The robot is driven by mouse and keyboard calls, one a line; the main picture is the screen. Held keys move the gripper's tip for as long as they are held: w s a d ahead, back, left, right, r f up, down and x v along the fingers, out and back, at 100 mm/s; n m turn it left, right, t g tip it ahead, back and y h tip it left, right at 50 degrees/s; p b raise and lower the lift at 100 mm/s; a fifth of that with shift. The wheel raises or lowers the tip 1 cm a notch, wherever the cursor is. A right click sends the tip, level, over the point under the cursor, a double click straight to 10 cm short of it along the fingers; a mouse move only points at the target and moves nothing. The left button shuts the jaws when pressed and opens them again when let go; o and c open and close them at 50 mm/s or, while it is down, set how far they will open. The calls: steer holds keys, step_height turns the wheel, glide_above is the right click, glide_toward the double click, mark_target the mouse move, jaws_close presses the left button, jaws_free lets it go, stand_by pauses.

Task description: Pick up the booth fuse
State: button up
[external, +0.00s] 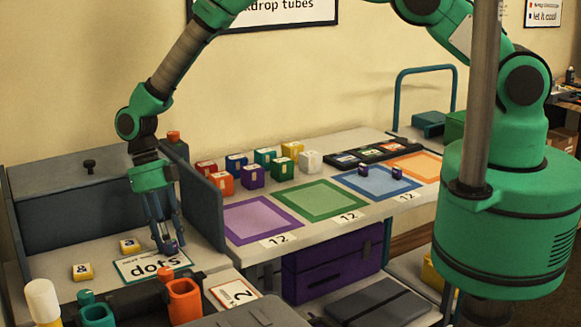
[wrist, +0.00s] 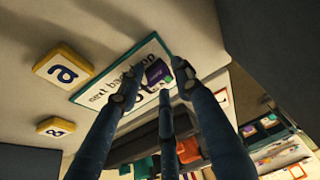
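My gripper (external: 166,232) points down over the white "next backdrop" card (external: 128,271) with a teal edge, which reads "dots". A small dark purple block (external: 170,247) is at its fingertips. In the wrist view, my gripper (wrist: 154,80) has its blue-grey fingers spread, and the purple block (wrist: 157,71) with a pale label shows between the tips, over the card (wrist: 90,96). A gap shows between the left fingertip and the block; the right fingertip is close to it, contact unclear. I cannot tell for sure that this block is the booth fuse.
Two yellow letter blocks (external: 82,271) (external: 129,246) lie left of the card. Orange (external: 184,300) and teal (external: 97,314) cups stand in front. A grey panel (external: 201,205) rises to the right. Beyond it are coloured cubes (external: 253,176) and coloured squares (external: 320,200).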

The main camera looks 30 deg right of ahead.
steer(key=c, duration=0.8)
steer(key=shift+r, duration=0.15)
step_height(320, 180, up, 10)
stand_by(0.3)
stand_by(0.5)
